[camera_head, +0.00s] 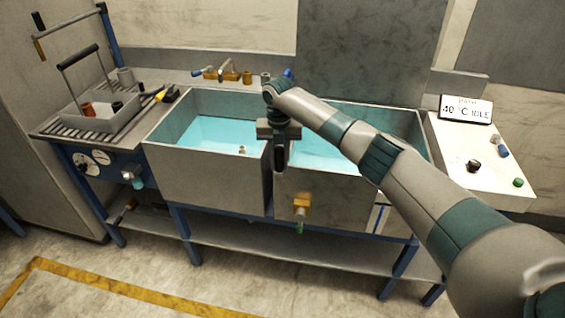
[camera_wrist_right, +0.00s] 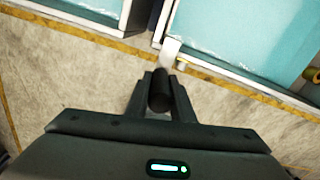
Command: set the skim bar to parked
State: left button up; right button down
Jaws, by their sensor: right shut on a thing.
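My right gripper (camera_head: 280,152) hangs at the front of the two tanks, near the gap between them. In the right wrist view my right gripper (camera_wrist_right: 161,82) is shut on a black cylindrical handle (camera_wrist_right: 160,92). Beyond the handle a pale metal piece (camera_wrist_right: 170,50) reaches to the corner of a tank; I take this to be the skim bar, but cannot be sure. The gripper hides most of it in the head view. My left gripper is not in view.
The left tank (camera_head: 205,165) and right tank (camera_head: 325,198) hold blue liquid. A brass tap (camera_head: 301,203) sticks out below my gripper. A basket (camera_head: 95,118) stands on the left rack. A sign (camera_head: 466,109) reads 40 °C IDLE above a panel with a black knob (camera_head: 474,166).

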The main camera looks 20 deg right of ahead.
jog(key=shift+w+a, duration=0.15)
jog(key=shift+w, duration=0.05)
jog(key=shift+r, duration=0.15)
jog(key=c, duration=1.5)
grip_release()
jog(key=shift+w+a, duration=0.1)
jog(key=shift+a, duration=0.05)
jog(key=shift+c, duration=0.2)
jog(key=shift+r+b, duration=0.4)
jog(key=shift+r, duration=0.35)
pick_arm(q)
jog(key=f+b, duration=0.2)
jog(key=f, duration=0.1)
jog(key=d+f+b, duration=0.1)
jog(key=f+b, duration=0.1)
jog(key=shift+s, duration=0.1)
pick_arm(e)
notch_tip(320, 180, up, 16)
jog(key=shift+a+f, duration=0.15)
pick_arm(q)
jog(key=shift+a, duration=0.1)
